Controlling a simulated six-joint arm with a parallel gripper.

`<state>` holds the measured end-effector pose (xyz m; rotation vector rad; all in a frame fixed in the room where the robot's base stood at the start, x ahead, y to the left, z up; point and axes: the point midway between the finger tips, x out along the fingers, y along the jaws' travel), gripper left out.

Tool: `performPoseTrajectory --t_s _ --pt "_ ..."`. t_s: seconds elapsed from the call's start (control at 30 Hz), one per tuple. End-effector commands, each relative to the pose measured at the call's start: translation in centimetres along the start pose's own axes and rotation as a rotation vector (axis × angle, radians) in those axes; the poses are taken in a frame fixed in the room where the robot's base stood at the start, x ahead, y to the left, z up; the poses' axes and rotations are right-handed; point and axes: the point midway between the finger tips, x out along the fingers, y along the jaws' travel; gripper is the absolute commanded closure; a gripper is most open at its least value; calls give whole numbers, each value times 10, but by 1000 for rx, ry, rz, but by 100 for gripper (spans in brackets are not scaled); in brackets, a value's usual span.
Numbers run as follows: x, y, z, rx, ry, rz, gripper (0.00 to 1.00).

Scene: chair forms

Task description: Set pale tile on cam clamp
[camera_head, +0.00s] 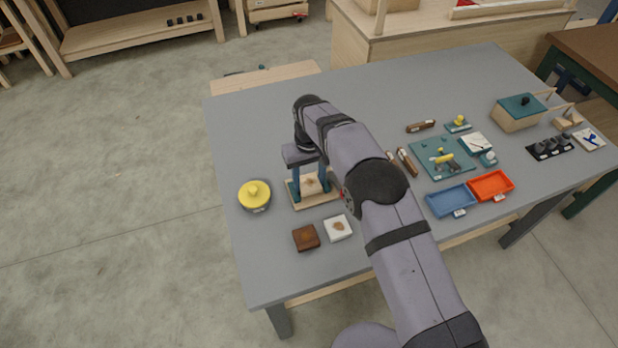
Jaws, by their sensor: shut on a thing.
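My gripper (310,184) points down at the left part of the grey table, with its two blue fingers either side of a pale, wood-coloured tile (312,183). It is shut on this tile, which appears at or just above a light wooden board with green edging (316,201). I cannot tell whether the tile touches the board. A teal plate with a yellow-handled fitting (445,158) lies right of my arm. I cannot tell for sure which of these two fixtures is the cam clamp.
A yellow-topped round container (254,195) stands just left of the board. A brown block (306,237) and a white square with a brown mark (338,228) lie in front. Blue (451,201) and red (491,185) trays lie right. The table's left front is bare.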

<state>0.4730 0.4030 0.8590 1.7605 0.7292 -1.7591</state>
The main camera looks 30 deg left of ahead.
Motion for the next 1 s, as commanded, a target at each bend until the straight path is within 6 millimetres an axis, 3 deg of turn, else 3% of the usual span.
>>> performPoseTrajectory --t_s 0.9,0.93,1.0 --pt "2 0 0 0 0 0 79" --pt "2 0 0 0 0 0 49" --pt "2 0 0 0 0 0 32"
